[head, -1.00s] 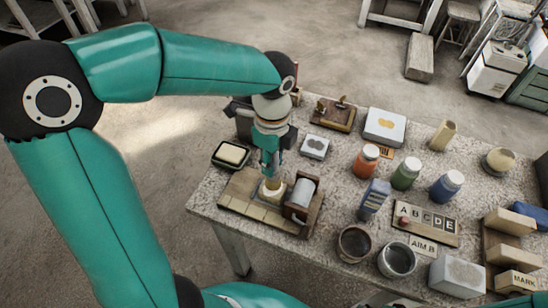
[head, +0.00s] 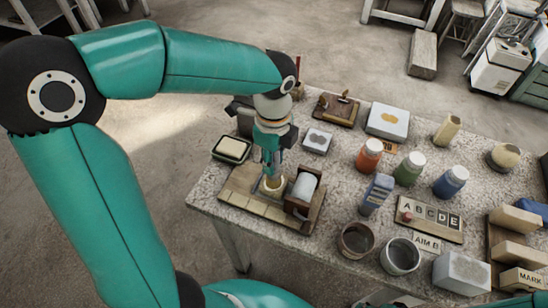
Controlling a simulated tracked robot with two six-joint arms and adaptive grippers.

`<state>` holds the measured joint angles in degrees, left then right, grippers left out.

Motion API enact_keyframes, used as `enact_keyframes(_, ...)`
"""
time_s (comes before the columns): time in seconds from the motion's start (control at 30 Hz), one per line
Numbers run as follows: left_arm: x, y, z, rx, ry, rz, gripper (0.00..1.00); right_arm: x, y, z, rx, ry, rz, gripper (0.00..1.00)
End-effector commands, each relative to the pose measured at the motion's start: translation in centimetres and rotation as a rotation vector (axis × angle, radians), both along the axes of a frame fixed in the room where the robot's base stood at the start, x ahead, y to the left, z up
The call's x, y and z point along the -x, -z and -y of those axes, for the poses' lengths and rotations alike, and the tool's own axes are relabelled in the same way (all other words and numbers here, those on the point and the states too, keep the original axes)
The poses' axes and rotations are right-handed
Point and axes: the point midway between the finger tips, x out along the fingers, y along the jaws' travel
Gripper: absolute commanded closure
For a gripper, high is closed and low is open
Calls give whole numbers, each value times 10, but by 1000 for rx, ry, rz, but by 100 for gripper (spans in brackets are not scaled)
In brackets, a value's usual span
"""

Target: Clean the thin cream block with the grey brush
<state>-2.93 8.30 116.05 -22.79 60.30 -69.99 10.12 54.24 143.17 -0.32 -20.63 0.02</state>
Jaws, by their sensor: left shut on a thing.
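My left gripper (head: 271,168) points down over the left part of the table. It is shut on a small cream piece (head: 272,187) at the wooden tray (head: 240,183). The fingers hide much of this piece, and I cannot tell whether it is the thin cream block or part of the brush. A grey-white cylinder (head: 305,187) lies in a dark wooden holder just right of the gripper. I cannot pick out the grey brush for certain. My right gripper is not in view.
A dark dish with a cream pad (head: 232,149) stands left of the gripper. Right of it are a small grey box (head: 317,141), coloured jars (head: 370,154), a blue block (head: 376,194), two cups (head: 355,240) and a letter board (head: 430,220). Cream blocks (head: 515,221) stand far right.

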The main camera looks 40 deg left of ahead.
Motion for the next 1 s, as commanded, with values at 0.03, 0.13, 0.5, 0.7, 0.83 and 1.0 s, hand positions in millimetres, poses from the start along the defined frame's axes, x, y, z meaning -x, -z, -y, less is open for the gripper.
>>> enact_keyframes(0.03, 0, 0, 0, 0, 0, 0, 100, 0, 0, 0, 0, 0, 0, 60)
enact_keyframes(0.13, 2, 0, 0, 0, 0, 0, 100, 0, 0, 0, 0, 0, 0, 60)
enact_keyframes(0.5, 16, -1, 4, 0, 2, 0, 100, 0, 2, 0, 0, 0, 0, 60)
enact_keyframes(0.7, 23, 0, 6, 0, 1, 1, 100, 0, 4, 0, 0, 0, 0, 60)
enact_keyframes(0.83, 23, 0, 6, 0, 1, 0, 100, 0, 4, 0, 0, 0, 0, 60)
enact_keyframes(1.0, 19, -1, 5, 0, 1, 0, 100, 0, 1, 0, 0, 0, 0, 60)
